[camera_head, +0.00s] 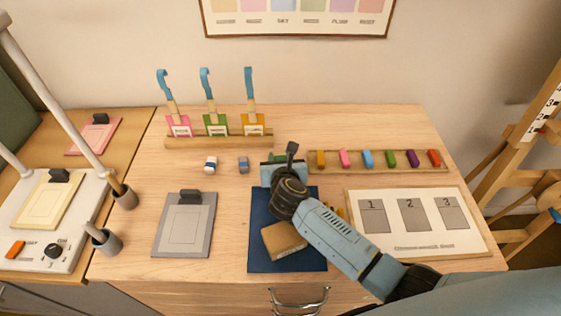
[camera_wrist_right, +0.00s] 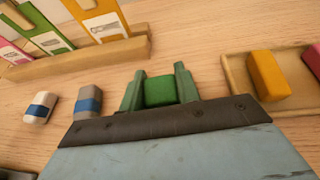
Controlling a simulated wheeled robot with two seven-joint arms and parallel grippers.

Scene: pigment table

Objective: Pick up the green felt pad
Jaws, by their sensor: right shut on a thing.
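The green felt pad (camera_wrist_right: 159,91) is a small green block in the right wrist view, between the two green fingers of my right gripper (camera_wrist_right: 160,88). The fingers are shut on its sides. In the head view the right gripper (camera_head: 279,160) is at the back middle of the table, and the pad is mostly hidden by it, with only a bit of green showing. I cannot tell whether the pad is clear of the tabletop. My left gripper is not in view.
A white-and-blue eraser (camera_head: 210,163) and a grey-and-blue eraser (camera_head: 243,164) lie left of the gripper. A tray of coloured blocks (camera_head: 442,167) is to the right. A rack with tagged brushes (camera_head: 220,140) stands behind. A tan block (camera_head: 284,241) sits on a blue mat (camera_head: 262,222) under my arm.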

